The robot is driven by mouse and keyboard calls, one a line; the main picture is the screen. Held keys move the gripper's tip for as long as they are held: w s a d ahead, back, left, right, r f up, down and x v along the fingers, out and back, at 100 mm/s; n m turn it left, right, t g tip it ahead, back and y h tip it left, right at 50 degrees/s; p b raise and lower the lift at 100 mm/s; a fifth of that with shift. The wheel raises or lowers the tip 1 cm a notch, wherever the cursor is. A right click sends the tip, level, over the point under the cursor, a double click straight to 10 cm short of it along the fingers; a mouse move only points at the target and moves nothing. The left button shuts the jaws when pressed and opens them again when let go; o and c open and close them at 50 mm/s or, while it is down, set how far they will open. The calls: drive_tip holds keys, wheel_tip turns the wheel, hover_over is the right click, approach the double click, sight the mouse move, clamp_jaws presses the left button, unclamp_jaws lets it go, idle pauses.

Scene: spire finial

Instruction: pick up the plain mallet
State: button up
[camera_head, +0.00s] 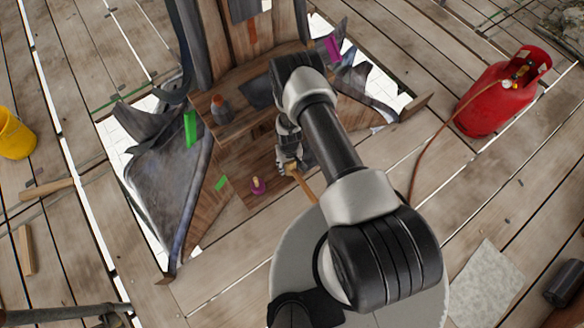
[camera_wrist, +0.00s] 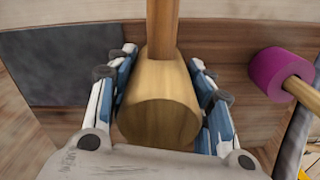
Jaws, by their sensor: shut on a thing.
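The plain mallet (camera_wrist: 160,105) has a bare wooden head and a wooden handle. In the wrist view its head lies between my two fingers, and its handle runs up out of the top of the picture. My gripper (camera_wrist: 161,72) is shut on the head, with a finger against each side. In the head view my gripper (camera_head: 289,160) is over the wooden box-like ledge, and part of the mallet (camera_head: 302,185) shows beside it. My arm hides some of this area.
A magenta-headed mallet (camera_wrist: 277,72) is close on the right in the wrist view; it also shows in the head view (camera_head: 258,187). An orange-and-grey object (camera_head: 220,110) stands on the ledge. A red gas cylinder (camera_head: 500,92) is at right, a yellow bucket (camera_head: 14,137) at left.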

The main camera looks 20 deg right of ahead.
drive_tip(key=c, duration=0.5)
